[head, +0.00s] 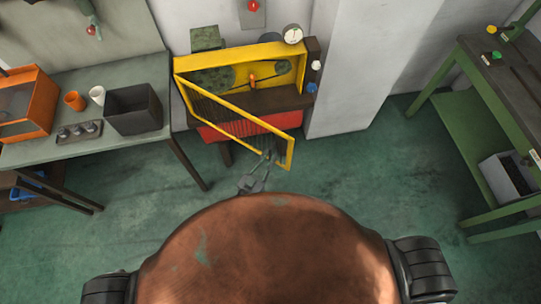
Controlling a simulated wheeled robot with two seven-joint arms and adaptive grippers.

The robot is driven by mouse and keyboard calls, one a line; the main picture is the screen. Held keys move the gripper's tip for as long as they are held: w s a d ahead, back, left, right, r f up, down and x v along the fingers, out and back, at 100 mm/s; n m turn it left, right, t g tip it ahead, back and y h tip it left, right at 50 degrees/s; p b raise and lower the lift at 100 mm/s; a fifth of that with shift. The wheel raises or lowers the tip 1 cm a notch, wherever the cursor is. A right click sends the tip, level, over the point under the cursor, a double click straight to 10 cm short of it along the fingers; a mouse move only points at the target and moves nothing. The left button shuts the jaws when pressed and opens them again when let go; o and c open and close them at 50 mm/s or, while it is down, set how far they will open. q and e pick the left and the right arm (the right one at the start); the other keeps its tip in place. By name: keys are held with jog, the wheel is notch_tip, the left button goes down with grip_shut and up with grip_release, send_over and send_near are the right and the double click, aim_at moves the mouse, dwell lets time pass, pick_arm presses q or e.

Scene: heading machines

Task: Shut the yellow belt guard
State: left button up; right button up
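The yellow belt guard (232,107) is a framed mesh door on the yellow machine housing (228,51). It is hinged at the left and stands swung open toward me, its free end (290,152) out over the floor. Behind it the belt, dark green pulleys (213,80) and an orange part (252,78) are exposed. My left gripper (267,158) is at the lower edge of the guard, close to its free end. It is small and partly hidden, so I cannot tell contact or finger opening. My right gripper is not in view.
A bench on the left (70,148) holds an orange machine (27,103), cups and a dark bin (134,109). A white pillar (352,65) stands right of the housing. A green-legged bench (463,130) is at the far right. Green floor between is clear.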

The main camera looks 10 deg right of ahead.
pick_arm(q)
jog(key=v, duration=1.1)
jog(key=shift+s, duration=0.1)
jog(key=shift+c, duration=0.4)
